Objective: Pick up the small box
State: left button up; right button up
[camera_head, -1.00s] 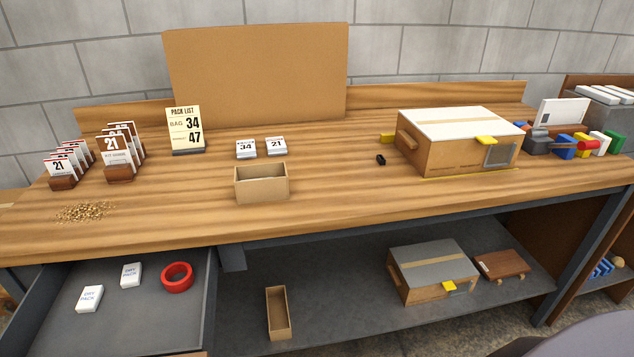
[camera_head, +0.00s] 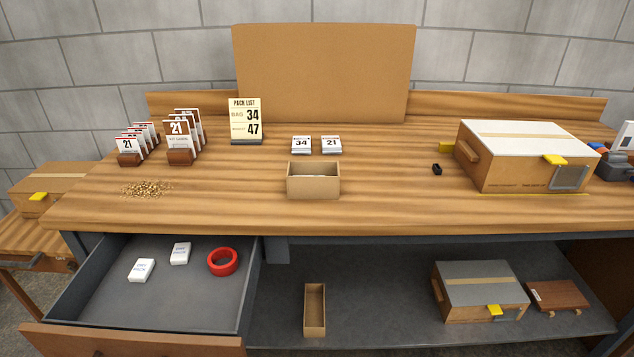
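A small open cardboard box (camera_head: 313,187) stands upright near the front edge of the wooden tabletop, near the picture's middle. Another small open box (camera_head: 315,310), narrow and brown, rests on the grey lower shelf below it. I cannot tell which of the two the task means. A large wooden box with a white top (camera_head: 527,156) stands at the right of the tabletop, and a grey-topped one (camera_head: 480,290) stands on the lower shelf. Neither of my grippers is in view.
A drawer (camera_head: 160,290) is pulled out at lower left, holding two white packs and red tape (camera_head: 222,262). Two small cards, 34 and 21, lie behind the tabletop box. A pack list (camera_head: 245,119) and card holders stand at left.

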aim_at(327, 186)
jog(key=z, duration=0.5)
jog(key=i+z, duration=0.15)
jog(key=z, duration=0.9)
jog(key=i+z, duration=0.15)
jog(key=z, duration=0.9)
jog(key=i+j+z, duration=0.1)
jog(key=z, duration=0.4)
jog(key=j+z, duration=0.1)
jog(key=z, duration=0.4)
jog(key=j+z, duration=0.1)
jog(key=z, duration=0.45)
jog(key=j+u, duration=0.3)
jog(key=i+j+u, duration=0.1)
jog(key=u, duration=0.2)
jog(key=j+u, duration=0.1)
jog(key=u, duration=0.35)
jog(key=j+u, duration=0.1)
jog(key=u, duration=0.85)
jog(key=i+j+u, duration=0.1)
jog(key=u, duration=0.35)
jog(key=i+u, duration=0.1)
jog(key=u, duration=0.4)
